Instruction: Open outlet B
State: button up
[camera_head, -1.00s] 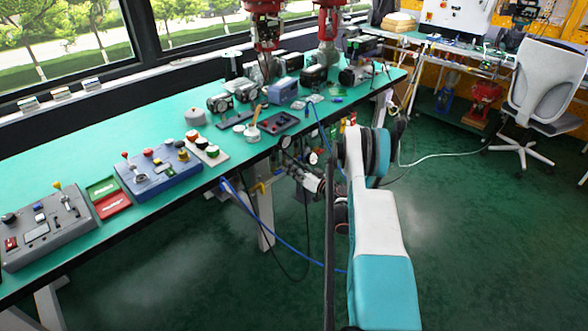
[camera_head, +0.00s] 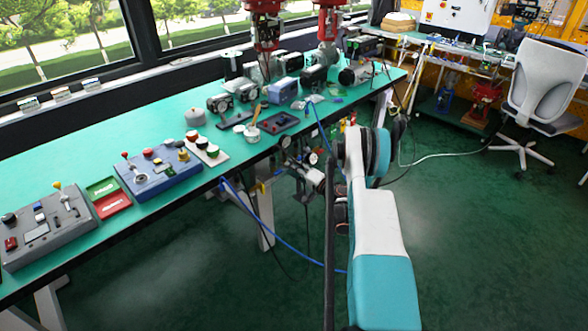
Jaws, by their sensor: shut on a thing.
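My gripper (camera_head: 311,176) is small in the head view, partly hidden by my white and teal arm, just off the front edge of the green bench. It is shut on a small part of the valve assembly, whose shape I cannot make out. Two round pressure gauges (camera_head: 284,141) stand on this assembly, close to the gripper. A blue hose (camera_head: 270,234) and a dark cable hang below it. The outlets are too small to tell apart, and no label for outlet B can be read. I cannot tell how far any outlet is open.
The green bench (camera_head: 130,137) runs along the window. It carries a grey control box (camera_head: 48,228), a blue control box (camera_head: 157,170), red and green plates (camera_head: 106,197) and several devices. A white chair (camera_head: 540,88) stands at the back right.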

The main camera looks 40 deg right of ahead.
jog(key=shift+f+m, duration=0.1)
jog(key=shift+m, duration=1.5)
jog(key=o, duration=0.8)
jog(key=shift+o, duration=0.2)
